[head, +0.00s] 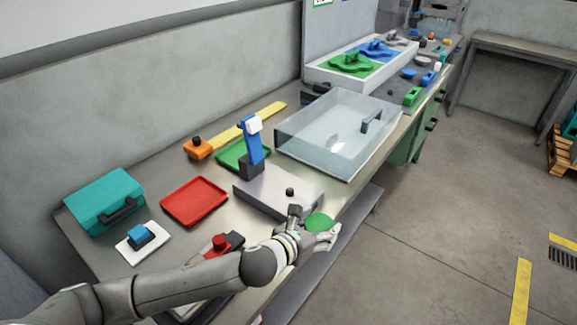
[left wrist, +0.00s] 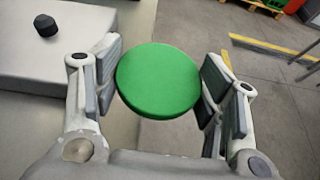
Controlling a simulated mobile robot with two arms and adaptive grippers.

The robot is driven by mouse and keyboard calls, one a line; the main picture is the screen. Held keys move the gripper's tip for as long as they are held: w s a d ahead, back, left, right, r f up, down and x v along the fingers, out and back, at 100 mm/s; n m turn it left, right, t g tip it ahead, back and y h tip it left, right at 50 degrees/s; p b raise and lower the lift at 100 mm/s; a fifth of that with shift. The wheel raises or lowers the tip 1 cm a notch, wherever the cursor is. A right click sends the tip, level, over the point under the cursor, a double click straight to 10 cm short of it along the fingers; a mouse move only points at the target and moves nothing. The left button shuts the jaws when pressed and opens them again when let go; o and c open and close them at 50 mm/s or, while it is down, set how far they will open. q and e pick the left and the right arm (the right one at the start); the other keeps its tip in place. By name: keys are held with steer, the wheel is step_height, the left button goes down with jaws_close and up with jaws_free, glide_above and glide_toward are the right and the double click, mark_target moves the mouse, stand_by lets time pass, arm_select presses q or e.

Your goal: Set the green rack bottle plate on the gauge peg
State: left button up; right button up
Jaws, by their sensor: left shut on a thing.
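The green bottle plate (head: 320,222) is a round flat disc. My left gripper (head: 314,226) is shut on it, past the front edge of the bench. In the left wrist view the green plate (left wrist: 158,82) sits between the two finger pads. The gauge is a grey flat block (head: 265,194) with a short black peg (head: 289,192) on top. The gauge peg also shows in the left wrist view (left wrist: 45,25), up and left of the plate, bare. The plate is apart from the peg. My right gripper is not in view.
A blue upright device (head: 252,142) stands behind the gauge block. A clear bin (head: 330,150) is to its right. A white tray (head: 325,76) holds green and blue racks.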

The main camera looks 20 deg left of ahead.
arm_select(q)
steer(key=w+a+r, duration=0.2)
steer(key=w+a, duration=0.2)
steer(key=w, duration=0.2)
step_height(320, 180, up, 4)
steer(key=n+y, duration=0.2)
glide_above(289, 190)
steer(key=shift+s+d+t, duration=0.2)
steer(key=shift+t, duration=0.2)
steer(key=shift+w+a+r, duration=0.1)
steer(key=shift+w+a, duration=0.05)
steer(key=shift+a, duration=0.05)
steer(key=shift+f+b, duration=0.45)
steer(key=shift+f, duration=0.1)
step_height(289, 190, down, 5)
steer(key=b, duration=0.5)
steer(key=shift+r, duration=0.15)
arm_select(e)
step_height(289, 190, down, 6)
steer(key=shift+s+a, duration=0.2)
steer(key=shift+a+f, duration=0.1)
